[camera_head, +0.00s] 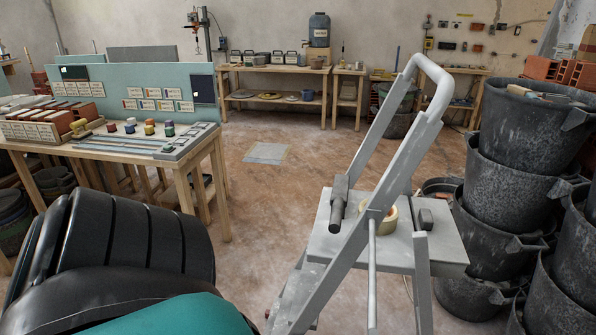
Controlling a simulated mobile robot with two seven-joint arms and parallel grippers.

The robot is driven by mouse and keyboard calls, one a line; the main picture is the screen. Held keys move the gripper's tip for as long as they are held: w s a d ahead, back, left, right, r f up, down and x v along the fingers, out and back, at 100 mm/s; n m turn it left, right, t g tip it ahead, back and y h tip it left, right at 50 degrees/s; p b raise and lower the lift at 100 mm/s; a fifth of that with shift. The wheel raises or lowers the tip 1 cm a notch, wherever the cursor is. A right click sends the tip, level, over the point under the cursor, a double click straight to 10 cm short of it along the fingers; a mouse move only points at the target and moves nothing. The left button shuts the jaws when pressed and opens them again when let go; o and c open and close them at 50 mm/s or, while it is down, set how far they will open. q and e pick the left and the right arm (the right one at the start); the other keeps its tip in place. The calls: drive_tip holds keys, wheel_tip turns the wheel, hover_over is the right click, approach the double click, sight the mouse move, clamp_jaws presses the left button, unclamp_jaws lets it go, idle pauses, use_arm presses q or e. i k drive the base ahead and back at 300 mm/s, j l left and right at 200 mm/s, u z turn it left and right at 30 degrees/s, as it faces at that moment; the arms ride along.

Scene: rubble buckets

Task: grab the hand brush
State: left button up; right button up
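I cannot make out a hand brush for certain in the head view. A small tan and dark object (80,127) lies at the near left part of the left workbench (120,152), too small to identify. A grey stepladder (415,255) stands right of the middle. Its platform holds a dark grey hammer-like tool (338,205), a roll of tan tape (388,220) and a small dark block (426,219). Neither of my grippers is in view.
Stacked dark rubble buckets (497,195) fill the right side, the top one holding rubble. A large black ribbed shape (140,240) blocks the lower left. Jars (150,127) stand on the left workbench. Benches (262,79) line the back wall. The middle floor is clear around a grey mat (267,153).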

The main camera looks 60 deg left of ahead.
sight(338, 202)
drive_tip(key=k+u, duration=0.1)
drive_tip(key=u, duration=1.6)
